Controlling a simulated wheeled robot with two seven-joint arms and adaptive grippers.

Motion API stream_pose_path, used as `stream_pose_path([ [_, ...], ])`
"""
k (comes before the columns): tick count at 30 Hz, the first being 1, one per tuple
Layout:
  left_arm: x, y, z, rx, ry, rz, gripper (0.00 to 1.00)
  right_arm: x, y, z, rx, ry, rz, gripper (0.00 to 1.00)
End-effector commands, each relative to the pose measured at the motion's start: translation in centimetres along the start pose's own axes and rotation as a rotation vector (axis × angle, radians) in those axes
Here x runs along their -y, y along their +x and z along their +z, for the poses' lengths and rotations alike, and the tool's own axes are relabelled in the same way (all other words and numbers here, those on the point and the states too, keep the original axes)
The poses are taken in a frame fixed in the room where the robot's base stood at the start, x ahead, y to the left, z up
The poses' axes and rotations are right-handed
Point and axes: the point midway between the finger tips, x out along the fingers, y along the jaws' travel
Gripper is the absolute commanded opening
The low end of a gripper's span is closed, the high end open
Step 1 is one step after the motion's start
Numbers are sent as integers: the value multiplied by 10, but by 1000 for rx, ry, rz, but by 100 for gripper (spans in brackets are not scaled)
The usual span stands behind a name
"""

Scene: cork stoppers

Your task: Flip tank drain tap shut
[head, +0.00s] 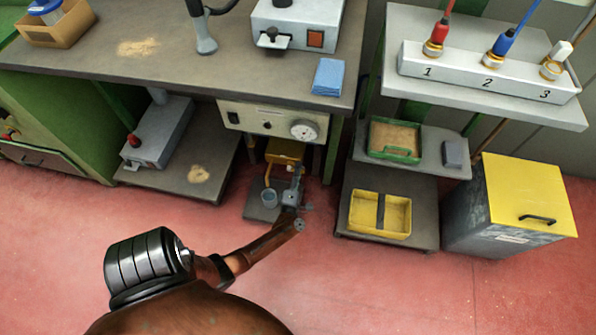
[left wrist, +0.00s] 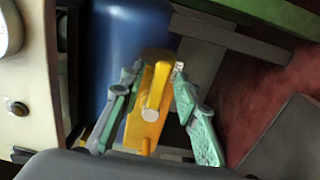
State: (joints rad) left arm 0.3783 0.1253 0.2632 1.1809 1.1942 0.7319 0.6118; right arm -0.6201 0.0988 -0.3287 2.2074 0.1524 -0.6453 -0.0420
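The blue tank (left wrist: 128,40) fills the upper middle of the left wrist view. In front of it is the yellow drain tap (left wrist: 155,88), with a bar-like lever and a pale round end. Yellow tap parts (head: 286,149) show under the bench in the head view, partly hidden by my gripper. My left gripper (head: 292,178) reaches in there from below. In the left wrist view its two green-grey fingers (left wrist: 156,84) are spread, one on each side of the tap. I cannot tell whether either finger touches it. My right gripper is not in view.
The panel with a dial (head: 303,130) hangs just above. A lower shelf with a grey device (head: 160,133) is left; a yellow tray (head: 366,214) is right. Open red floor lies in front.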

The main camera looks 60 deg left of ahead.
Motion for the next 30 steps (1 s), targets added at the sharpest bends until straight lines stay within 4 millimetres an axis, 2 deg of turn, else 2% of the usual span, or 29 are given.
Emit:
stream_pose_path([
  [8, 0, -3, 0, 0, -2, 0, 29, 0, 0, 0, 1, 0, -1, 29],
  [21, 1, -66, 0, -1, 0, -1, 29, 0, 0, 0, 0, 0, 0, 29],
  [30, 0, -75, 0, 0, 0, 0, 29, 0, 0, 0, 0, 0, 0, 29],
])
